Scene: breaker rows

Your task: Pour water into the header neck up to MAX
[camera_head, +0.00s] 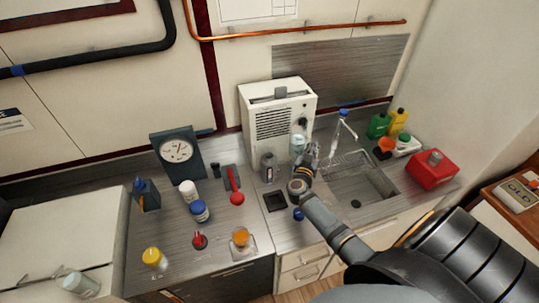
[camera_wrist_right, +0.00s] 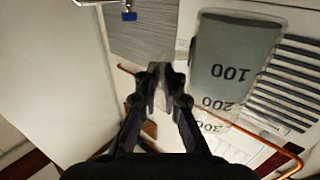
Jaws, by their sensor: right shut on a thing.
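My right gripper (camera_head: 306,164) is in front of the white grilled unit (camera_head: 266,105) on the counter. In the right wrist view my right gripper (camera_wrist_right: 163,80) has its fingers close together, shut on the clear measuring jug (camera_wrist_right: 232,68) at its side. The jug has marks 100, 200 and 300. The jug also shows in the head view (camera_head: 298,143), just before the unit's lower right. The grip point is partly hidden by the fingers, and I cannot tell the water level. I cannot clearly make out the header neck or its MAX mark. My left gripper is not in view.
A sink (camera_head: 358,188) with a blue-topped tap (camera_head: 343,113) lies to the right. A grey container (camera_head: 267,167) stands close left of my gripper. A red can (camera_head: 432,169) stands far right. Jars and a gauge (camera_head: 177,151) occupy the left counter.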

